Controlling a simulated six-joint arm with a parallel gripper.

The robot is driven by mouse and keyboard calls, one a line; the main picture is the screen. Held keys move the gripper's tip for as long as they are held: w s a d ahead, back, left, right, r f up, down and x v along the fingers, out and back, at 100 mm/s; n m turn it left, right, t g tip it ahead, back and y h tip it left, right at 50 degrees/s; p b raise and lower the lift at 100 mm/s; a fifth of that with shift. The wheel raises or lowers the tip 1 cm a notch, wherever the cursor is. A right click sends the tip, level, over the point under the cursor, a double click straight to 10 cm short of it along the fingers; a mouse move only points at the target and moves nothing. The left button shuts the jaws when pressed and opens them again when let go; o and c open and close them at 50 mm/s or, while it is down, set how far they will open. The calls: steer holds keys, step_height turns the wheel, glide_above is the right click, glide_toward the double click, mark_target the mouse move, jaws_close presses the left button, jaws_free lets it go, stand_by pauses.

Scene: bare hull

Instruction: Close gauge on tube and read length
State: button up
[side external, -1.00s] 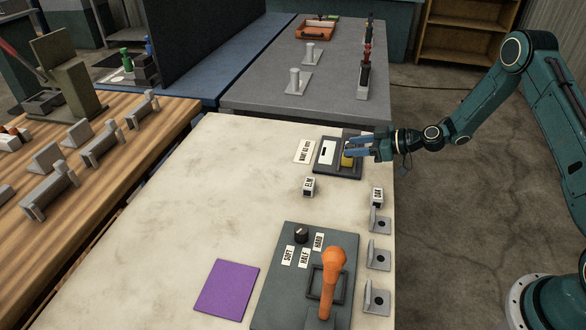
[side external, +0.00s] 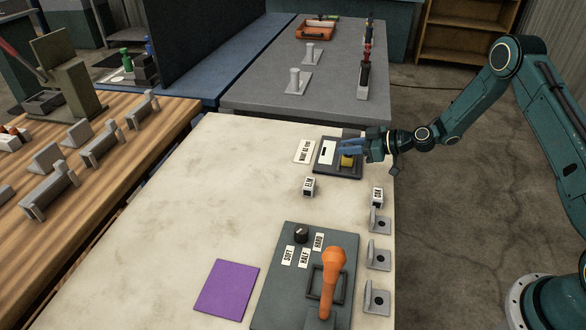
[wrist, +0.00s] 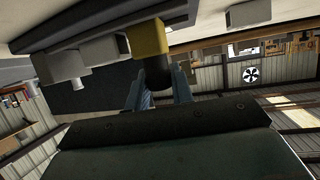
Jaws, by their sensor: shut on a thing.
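The gauge (side external: 325,170) looks like a dark flat unit with a white strip and a yellow block (side external: 347,161), at the far right of the pale table. My gripper (side external: 350,146) is over it, its fingers just above the yellow block in the side view. In the wrist view my gripper (wrist: 158,88) is shut on a dark round piece (wrist: 157,72) beside the yellow block (wrist: 149,38). I cannot tell whether this piece is the tube or part of the gauge. Grey blocks (wrist: 66,66) show to its left. Any reading is too small to make out.
Two small labelled blocks (side external: 309,187) (side external: 377,197) and several grey brackets (side external: 378,258) stand nearer. A panel with an orange lever (side external: 333,275) and a purple mat (side external: 227,289) are in front. The table's left middle is clear.

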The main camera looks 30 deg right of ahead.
mark_target(352, 135)
steer(key=shift+w+d, duration=1.95)
steer(key=shift+o, duration=1.1)
steer(key=shift+w+d, duration=0.2)
steer(key=shift+d, duration=0.15)
steer(key=o, duration=0.5)
steer(key=shift+a, duration=0.1)
steer(key=shift+s+a, duration=0.1)
steer(key=v, duration=1.3)
steer(key=shift+s+d+r, duration=0.2)
steer(key=shift+s, duration=0.1)
